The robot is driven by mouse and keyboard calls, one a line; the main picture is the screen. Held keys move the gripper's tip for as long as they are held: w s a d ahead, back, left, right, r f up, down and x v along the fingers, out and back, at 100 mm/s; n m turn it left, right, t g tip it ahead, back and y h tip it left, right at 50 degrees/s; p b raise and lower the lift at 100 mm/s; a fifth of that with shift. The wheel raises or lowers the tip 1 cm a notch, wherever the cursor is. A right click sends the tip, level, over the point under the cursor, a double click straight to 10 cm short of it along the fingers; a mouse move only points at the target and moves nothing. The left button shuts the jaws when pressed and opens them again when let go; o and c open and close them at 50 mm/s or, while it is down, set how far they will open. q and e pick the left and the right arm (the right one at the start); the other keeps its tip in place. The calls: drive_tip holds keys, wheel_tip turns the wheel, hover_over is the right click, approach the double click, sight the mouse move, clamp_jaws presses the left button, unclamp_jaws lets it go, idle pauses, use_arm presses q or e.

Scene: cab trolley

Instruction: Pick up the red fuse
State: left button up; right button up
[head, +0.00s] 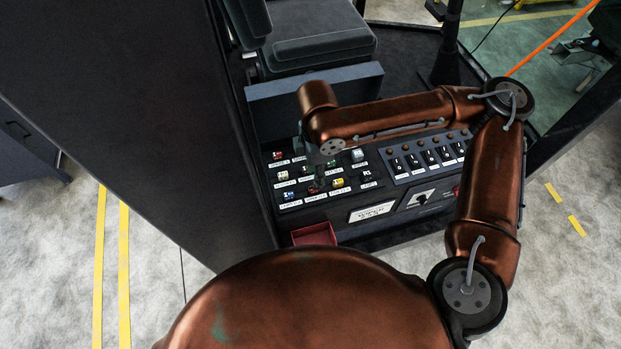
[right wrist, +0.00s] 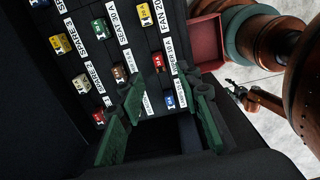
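Two red fuses show in the panel. One red fuse (head: 277,156) is at the panel's far left; it also shows in the right wrist view (right wrist: 98,117), near a finger. The other red fuse (head: 313,190) is in the row by the red tray, and also shows in the right wrist view (right wrist: 158,62). My right gripper (head: 318,178) is over the fuse rows, seen partly under its arm. In the right wrist view its two green fingers (right wrist: 165,105) stand apart with nothing held between them. A small dark gripper (right wrist: 240,90), seemingly my left, shows far off; its fingers are unclear.
Blue (right wrist: 168,100), brown (right wrist: 118,72), green (right wrist: 100,28) and yellow fuses (right wrist: 60,43) stand close around the red ones. A red tray (head: 313,234) is at the panel's near edge. Switches (head: 430,158) line the panel's right side. A seat (head: 318,50) is behind.

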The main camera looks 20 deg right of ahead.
wheel_tip(320, 180, down, 4)
drive_tip(key=shift+s+a+r, duration=0.15)
drive_tip(key=shift+r, duration=0.1)
drive_tip(key=f, duration=0.2)
drive_tip(key=shift+w+f+p, duration=0.3)
drive_tip(key=shift+f+p, duration=0.05)
drive_tip(key=shift+f, duration=0.35)
drive_tip(key=shift+s+f, duration=0.1)
drive_tip(key=shift+f, duration=0.05)
use_arm(q)
drive_tip(key=shift+s+r, duration=0.15)
drive_tip(key=shift+s, duration=0.6)
drive_tip(key=shift+s+r, duration=0.15)
drive_tip(key=shift+s, duration=0.55)
use_arm(e)
clamp_jaws()
